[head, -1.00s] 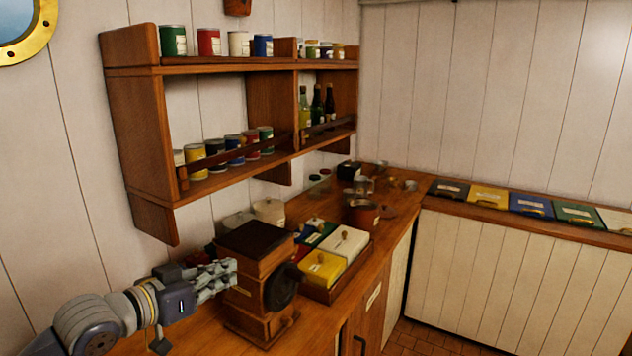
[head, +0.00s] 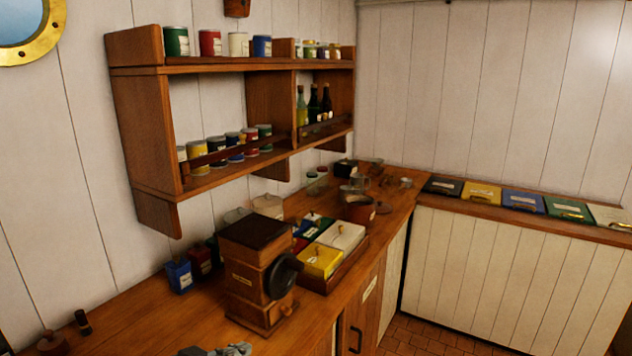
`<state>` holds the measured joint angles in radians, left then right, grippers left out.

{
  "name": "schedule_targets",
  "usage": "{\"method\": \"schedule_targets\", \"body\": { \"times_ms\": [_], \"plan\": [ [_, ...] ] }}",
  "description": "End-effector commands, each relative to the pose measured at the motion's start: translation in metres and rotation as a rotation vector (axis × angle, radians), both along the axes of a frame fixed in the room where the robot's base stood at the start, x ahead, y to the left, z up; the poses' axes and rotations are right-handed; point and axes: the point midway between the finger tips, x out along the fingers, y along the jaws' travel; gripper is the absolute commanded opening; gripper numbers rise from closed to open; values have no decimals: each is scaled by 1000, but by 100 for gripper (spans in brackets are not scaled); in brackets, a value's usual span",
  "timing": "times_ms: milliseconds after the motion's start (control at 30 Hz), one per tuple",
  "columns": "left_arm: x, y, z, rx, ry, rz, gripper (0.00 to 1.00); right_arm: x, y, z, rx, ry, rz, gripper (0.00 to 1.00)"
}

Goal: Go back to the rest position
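My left gripper (head: 235,349) shows only as a small grey piece at the bottom edge of the head view, in front of and below the wooden grinder (head: 258,272). Most of it is cut off, so I cannot tell whether it is open or shut. It appears apart from the grinder. My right gripper is not in view.
The wooden counter (head: 150,322) holds a blue tin (head: 179,276), a tray of coloured boxes (head: 318,281) and a copper pot (head: 358,209). A wall shelf (head: 230,70) with cans and bottles hangs above. The counter's front left is mostly bare.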

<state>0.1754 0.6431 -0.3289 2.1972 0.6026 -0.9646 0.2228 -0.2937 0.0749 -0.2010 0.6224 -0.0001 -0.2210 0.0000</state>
Motion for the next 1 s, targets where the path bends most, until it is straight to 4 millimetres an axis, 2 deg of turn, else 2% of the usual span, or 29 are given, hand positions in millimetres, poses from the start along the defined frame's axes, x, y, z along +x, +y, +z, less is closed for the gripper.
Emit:
{"method": "schedule_targets", "body": {
  "times_ms": [33, 133, 300, 500, 733, 1000],
  "plan": [
    [-15, -4, -19, 12, 39, 8, 0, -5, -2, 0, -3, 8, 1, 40],
    [-49, -4, -59, 62, 126, 41, 0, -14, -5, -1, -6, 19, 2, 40],
    [-120, 12, -118, 161, 311, 130, 0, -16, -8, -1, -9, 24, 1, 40],
    [-194, 34, -158, 250, 501, 222, 0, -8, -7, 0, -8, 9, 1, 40],
    [-271, 58, -181, 330, 701, 311, 0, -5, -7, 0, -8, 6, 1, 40],
    [-256, 57, -261, 344, 728, 302, 0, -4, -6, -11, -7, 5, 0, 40]
  ]
}}
